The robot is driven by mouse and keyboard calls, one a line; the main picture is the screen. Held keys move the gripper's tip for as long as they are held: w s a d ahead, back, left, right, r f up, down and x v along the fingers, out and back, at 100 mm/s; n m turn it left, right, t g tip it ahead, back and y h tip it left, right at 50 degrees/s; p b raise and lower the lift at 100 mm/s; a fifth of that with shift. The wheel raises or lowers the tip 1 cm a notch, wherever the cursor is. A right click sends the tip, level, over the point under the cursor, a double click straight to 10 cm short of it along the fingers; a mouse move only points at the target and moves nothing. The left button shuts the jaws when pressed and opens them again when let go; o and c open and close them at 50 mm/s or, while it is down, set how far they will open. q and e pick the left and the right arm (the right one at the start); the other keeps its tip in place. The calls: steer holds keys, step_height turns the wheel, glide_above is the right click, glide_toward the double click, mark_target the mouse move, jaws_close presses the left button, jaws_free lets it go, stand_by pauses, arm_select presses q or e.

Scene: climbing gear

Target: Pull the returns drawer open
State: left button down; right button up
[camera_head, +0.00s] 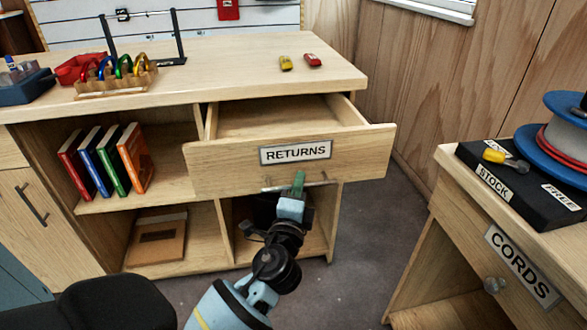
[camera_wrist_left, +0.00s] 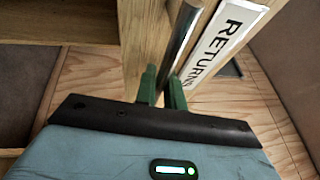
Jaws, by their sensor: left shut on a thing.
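The returns drawer (camera_head: 358,150) is a light wood drawer with a "RETURNS" label, under the top of the wooden bench. It stands pulled out, with its inside showing behind the front panel. A metal bar handle (camera_head: 315,183) runs along the lower part of its front. My left gripper (camera_head: 298,180) is at this handle, shut on it. In the left wrist view the green fingers (camera_wrist_left: 162,88) sit on either side of the handle bar (camera_wrist_left: 178,42), beside the label (camera_wrist_left: 222,40). My right gripper is not in view.
A rack of coloured carabiners (camera_head: 115,85) and two small items, yellow (camera_head: 286,62) and red (camera_head: 312,60), are on the bench top. Coloured books (camera_head: 105,160) stand on the shelf below. A cords cabinet (camera_head: 450,195) stands at right, with grey floor (camera_head: 365,235) between.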

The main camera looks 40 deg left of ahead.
arm_select(q)
steer(key=s+d, duration=0.4)
steer(key=d, duration=0.1)
steer(key=shift+s+d+b, duration=0.3)
steer(key=shift+s, duration=0.1)
steer(key=c, duration=1.8)
jaws_free()
steer(key=shift+o, duration=0.2)
steer(key=b+v, duration=0.1)
steer(key=v, duration=0.6)
steer(key=shift+s, duration=0.35)
